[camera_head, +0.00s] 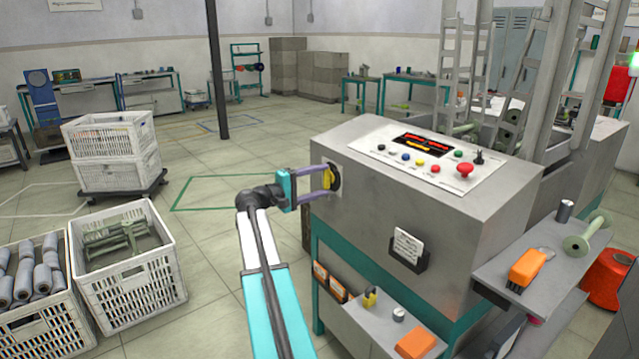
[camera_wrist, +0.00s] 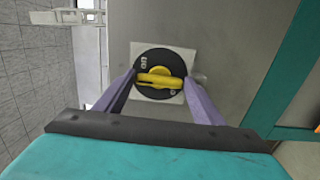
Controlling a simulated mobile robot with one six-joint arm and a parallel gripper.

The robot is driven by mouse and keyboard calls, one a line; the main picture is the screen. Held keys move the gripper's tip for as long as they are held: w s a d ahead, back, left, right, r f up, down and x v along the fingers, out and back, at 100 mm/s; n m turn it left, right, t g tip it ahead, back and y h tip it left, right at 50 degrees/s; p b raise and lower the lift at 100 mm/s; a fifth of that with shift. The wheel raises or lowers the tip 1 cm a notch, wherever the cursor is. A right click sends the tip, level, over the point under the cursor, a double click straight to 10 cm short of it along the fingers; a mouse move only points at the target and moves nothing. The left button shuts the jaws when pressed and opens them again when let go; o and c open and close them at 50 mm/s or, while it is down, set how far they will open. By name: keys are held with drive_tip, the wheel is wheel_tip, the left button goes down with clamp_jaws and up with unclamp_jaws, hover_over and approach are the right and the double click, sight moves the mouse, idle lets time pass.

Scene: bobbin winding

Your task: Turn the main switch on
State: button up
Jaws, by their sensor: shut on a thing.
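The main switch is a black round plate with a yellow handle (camera_head: 329,177), on the left side of the grey machine (camera_head: 420,200). In the wrist view the black plate (camera_wrist: 160,61) sits on a pale square, with small white lettering too small to read surely. The yellow handle (camera_wrist: 160,79) lies nearly level across it, slightly tilted. My gripper (camera_head: 326,179) reaches the switch from the left. Its purple fingers (camera_wrist: 160,82) stand at both ends of the handle and are shut on it.
A control panel (camera_head: 432,162) with coloured buttons and a red mushroom button is on the machine's sloped top. A grey shelf (camera_head: 535,265) juts out at the right, with an orange brush (camera_head: 527,268). White crates (camera_head: 125,280) stand on the floor at left. Floor between them and the machine is open.

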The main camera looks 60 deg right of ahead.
drive_tip(key=o, duration=1.1)
drive_tip(key=shift+c, duration=0.2)
drive_tip(key=shift+f, duration=0.1)
drive_tip(key=shift+n+p, duration=0.3)
drive_tip(key=shift+p, duration=0.3)
drive_tip(key=n+p, duration=0.4)
drive_tip(key=p, duration=0.2)
drive_tip(key=shift+s+n, duration=0.1)
drive_tip(key=shift+n, duration=0.3)
drive_tip(key=n+p, duration=0.4)
drive_tip(key=p, duration=0.1)
drive_tip(key=shift+w+r, duration=0.2)
drive_tip(key=shift+r, duration=0.2)
drive_tip(key=n+p, duration=0.4)
drive_tip(key=p, duration=0.1)
drive_tip(key=shift+w, duration=0.1)
drive_tip(key=n+p, duration=0.4)
drive_tip(key=p, duration=0.2)
drive_tip(key=shift+n, duration=0.4)
